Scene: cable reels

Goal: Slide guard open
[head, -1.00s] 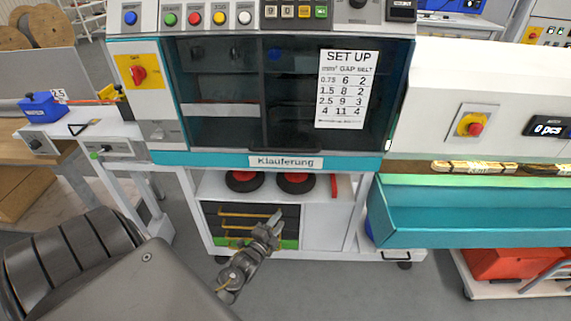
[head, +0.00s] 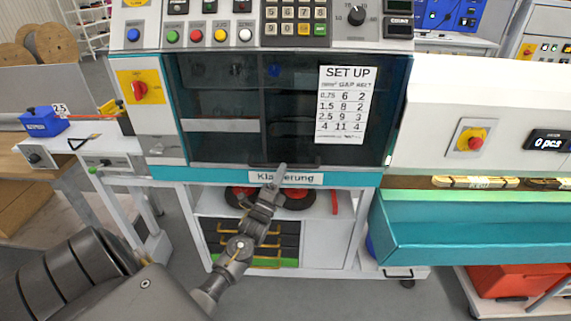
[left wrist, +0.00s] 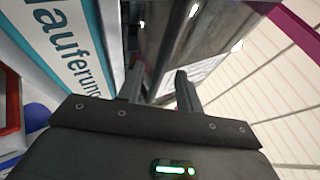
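The guard (head: 220,110) is a dark see-through panel on the front of the machine, closed over its opening, with a set-up sheet (head: 342,105) on it. A dark handle bar (head: 300,166) runs along its lower edge, above the label strip. My left gripper (head: 281,170) points up in front of the label, its tips at the handle's height in the picture; contact cannot be told. My right gripper is not in view.
A control panel with buttons (head: 220,36) and a red rotary switch (head: 140,88) sit around the guard. A teal trough (head: 470,230) juts out at the right. Below are dark drawers with yellow handles (head: 265,265) and black-red reels (head: 298,198).

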